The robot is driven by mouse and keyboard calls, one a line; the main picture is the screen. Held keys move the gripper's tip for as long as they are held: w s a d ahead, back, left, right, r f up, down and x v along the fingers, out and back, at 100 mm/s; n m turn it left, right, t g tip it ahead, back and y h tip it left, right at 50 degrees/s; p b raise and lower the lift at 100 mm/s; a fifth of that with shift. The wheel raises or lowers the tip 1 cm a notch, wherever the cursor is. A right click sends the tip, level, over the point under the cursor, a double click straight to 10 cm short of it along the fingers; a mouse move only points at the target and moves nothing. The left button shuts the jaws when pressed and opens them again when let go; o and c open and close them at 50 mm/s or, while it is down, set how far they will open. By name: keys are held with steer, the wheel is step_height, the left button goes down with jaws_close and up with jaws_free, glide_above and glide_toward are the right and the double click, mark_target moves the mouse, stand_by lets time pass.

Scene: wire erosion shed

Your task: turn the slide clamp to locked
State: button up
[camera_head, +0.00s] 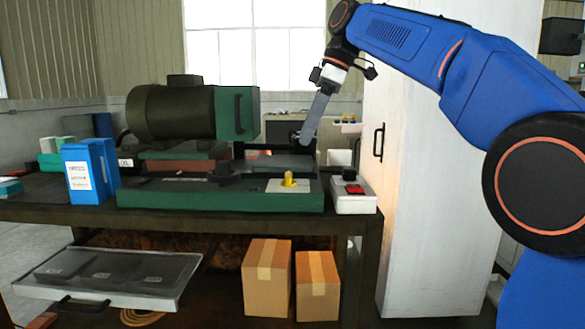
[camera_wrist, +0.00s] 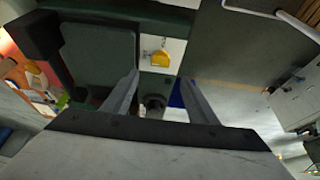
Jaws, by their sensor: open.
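A yellow turn piece, apparently the slide clamp, (camera_head: 289,179) stands on a pale plate at the front of the green machine base. In the wrist view the yellow piece (camera_wrist: 153,58) shows beyond my fingertips, on its pale plate with small dark marks. I cannot read which way it is set. My gripper (camera_head: 305,139) points down above the machine, behind and above the yellow piece, apart from it. In the wrist view my gripper (camera_wrist: 160,80) has its two fingers wide apart. A dark round part (camera_wrist: 155,103) shows between them, and nothing is held.
A dark motor (camera_head: 172,113) stands on the machine at left. A white box with a red button (camera_head: 352,203) sits to the right of the machine. Blue binders (camera_head: 85,172) stand at left on the bench. A white cabinet (camera_head: 425,170) is close on the right.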

mark_target(289, 173)
steer(key=x, duration=1)
steer(key=shift+s, duration=0.1)
steer(key=c, duration=1.1)
